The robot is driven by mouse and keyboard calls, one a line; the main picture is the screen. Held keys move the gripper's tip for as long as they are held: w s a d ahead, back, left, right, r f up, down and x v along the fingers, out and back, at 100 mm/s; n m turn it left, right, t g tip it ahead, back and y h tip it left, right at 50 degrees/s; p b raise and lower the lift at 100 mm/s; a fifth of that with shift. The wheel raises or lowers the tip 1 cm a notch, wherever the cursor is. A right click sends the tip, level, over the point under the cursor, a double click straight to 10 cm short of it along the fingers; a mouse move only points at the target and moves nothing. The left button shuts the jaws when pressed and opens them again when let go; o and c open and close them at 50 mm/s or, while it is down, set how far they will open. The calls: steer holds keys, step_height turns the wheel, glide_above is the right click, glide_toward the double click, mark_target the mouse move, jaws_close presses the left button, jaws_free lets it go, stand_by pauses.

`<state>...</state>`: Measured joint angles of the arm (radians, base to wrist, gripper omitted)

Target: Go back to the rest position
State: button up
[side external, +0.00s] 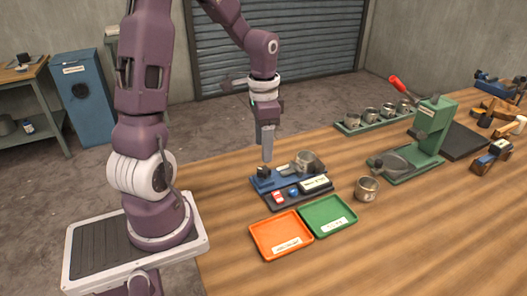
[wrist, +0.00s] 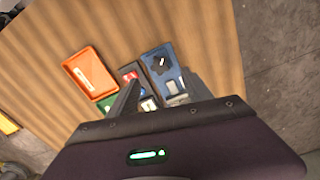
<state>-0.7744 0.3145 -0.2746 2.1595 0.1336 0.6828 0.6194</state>
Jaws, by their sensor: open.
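My gripper (side external: 267,143) hangs pointing down above the left end of a blue device (side external: 268,182) on the wooden table. Its fingers are apart with nothing between them in the wrist view (wrist: 160,95). A metal bowl-like part (side external: 309,162) sits at the right end of the blue device. The device also shows beyond the fingers in the wrist view (wrist: 158,66). A single metal cup (side external: 367,188) stands on the table to the right, apart from my gripper.
An orange tray (side external: 282,235) and a green tray (side external: 328,216) lie at the front. A green press (side external: 425,135) with a red handle stands to the right. A green rack (side external: 376,119) holds several metal cups behind. Tools lie at the far right. The front right table is clear.

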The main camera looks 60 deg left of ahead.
steer(key=s+d+r+n+t, duration=0.2)
steer(key=s+d+r+t, duration=0.3)
steer(key=s+d+r, duration=0.7)
steer(key=d+r, duration=0.1)
steer(key=d, duration=0.3)
steer(key=shift+s+r+t, duration=0.25)
steer(key=shift+s+t, duration=0.05)
steer(key=shift+s, duration=0.1)
